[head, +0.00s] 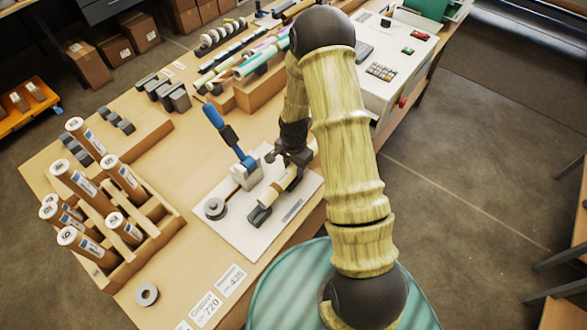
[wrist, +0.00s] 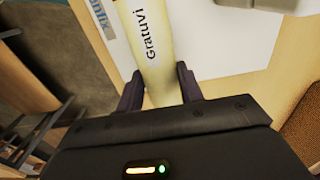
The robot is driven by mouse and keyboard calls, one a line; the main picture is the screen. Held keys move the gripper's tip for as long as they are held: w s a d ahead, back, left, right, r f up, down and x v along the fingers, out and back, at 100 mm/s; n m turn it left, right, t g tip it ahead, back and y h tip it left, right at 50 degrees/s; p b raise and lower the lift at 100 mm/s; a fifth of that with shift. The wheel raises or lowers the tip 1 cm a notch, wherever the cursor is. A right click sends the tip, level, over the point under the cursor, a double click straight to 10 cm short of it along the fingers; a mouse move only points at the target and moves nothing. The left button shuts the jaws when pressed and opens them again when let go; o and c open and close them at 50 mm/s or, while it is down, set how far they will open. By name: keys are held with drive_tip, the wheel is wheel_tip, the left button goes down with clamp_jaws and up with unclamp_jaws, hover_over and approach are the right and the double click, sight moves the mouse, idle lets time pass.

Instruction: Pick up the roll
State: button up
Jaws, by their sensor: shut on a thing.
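The roll (head: 279,186) is a pale cream cylinder lying at a slant over the white board (head: 235,225) on the table. Its lower end is at a small dark support (head: 258,215). My gripper (head: 294,161) is at the roll's upper part in the head view. In the wrist view my gripper (wrist: 160,90) has one dark finger on each side of the roll and is shut on it. My arm hides part of the roll's far end.
A blue-handled lever clamp (head: 237,150) stands close left of the roll, with a grey ring (head: 215,208) nearby. A wooden rack (head: 150,225) of labelled tubes is at left. A white machine (head: 390,75) with a keypad stands behind my arm.

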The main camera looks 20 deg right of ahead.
sight(294, 166)
wheel_tip(294, 166, up, 9)
drive_tip(key=b, duration=0.2)
drive_tip(key=shift+b, duration=0.35)
drive_tip(key=shift+f, duration=0.1)
